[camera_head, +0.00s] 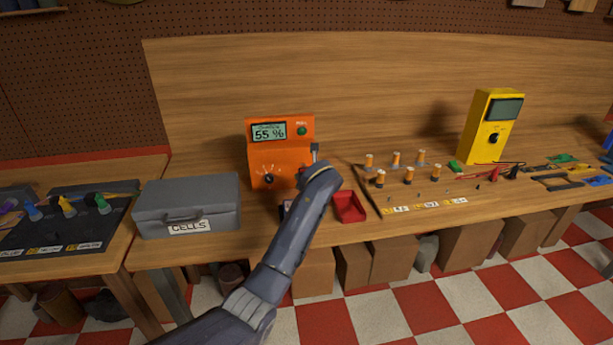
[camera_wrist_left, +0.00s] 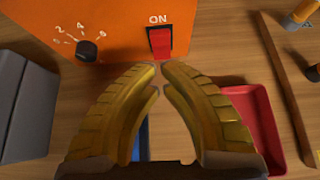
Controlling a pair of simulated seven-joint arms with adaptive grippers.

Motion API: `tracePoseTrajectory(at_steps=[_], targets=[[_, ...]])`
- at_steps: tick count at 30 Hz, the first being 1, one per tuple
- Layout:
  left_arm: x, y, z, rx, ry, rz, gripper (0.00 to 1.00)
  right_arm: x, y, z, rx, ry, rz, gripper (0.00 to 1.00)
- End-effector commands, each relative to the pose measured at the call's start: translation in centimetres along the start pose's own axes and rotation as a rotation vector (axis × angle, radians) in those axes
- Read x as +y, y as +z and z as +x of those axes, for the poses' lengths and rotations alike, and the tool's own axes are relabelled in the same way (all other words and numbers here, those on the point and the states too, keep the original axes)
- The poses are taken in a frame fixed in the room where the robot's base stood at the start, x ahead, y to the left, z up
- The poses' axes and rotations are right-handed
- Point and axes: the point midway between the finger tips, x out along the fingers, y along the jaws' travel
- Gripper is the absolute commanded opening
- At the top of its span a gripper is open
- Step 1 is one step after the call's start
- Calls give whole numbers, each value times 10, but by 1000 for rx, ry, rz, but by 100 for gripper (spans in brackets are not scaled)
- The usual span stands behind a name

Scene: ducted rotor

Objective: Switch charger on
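The orange charger (camera_head: 262,158) stands on the workbench against the wooden back panel. Its display (camera_head: 268,131) reads 55 %, and a green round light or button (camera_head: 302,131) is beside it. In the left wrist view, a red rocker switch (camera_wrist_left: 160,42) sits on the charger's face (camera_wrist_left: 115,22) under the word ON. My left gripper (camera_wrist_left: 161,67) is just below the switch, with its yellow fingertips almost together and nothing between them. Whether they touch the switch is unclear. In the head view my left arm covers the switch area. My right gripper is out of view.
A black dial (camera_wrist_left: 87,51) is left of the switch. A grey CELLS box (camera_head: 190,205) stands left of the charger, and a red tray (camera_head: 348,207) is right of my arm. Several cells (camera_head: 395,158) and a yellow meter (camera_head: 490,125) are farther right.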

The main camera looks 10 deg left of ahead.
Motion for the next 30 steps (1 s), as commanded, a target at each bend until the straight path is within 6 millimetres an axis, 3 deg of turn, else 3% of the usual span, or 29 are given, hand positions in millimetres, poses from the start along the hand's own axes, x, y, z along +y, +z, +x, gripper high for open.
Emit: tracePoseTrajectory(at_steps=[6, 12, 19, 30], targets=[[-1, 7, -39, 0, -3, 0, 0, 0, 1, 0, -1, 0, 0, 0], [-1, 11, -63, 1, -2, 0, 0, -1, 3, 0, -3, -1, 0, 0], [0, 13, -76, 2, 0, 1, 0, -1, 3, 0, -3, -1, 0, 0], [0, 14, -77, 2, 0, 1, 0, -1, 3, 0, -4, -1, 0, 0]])
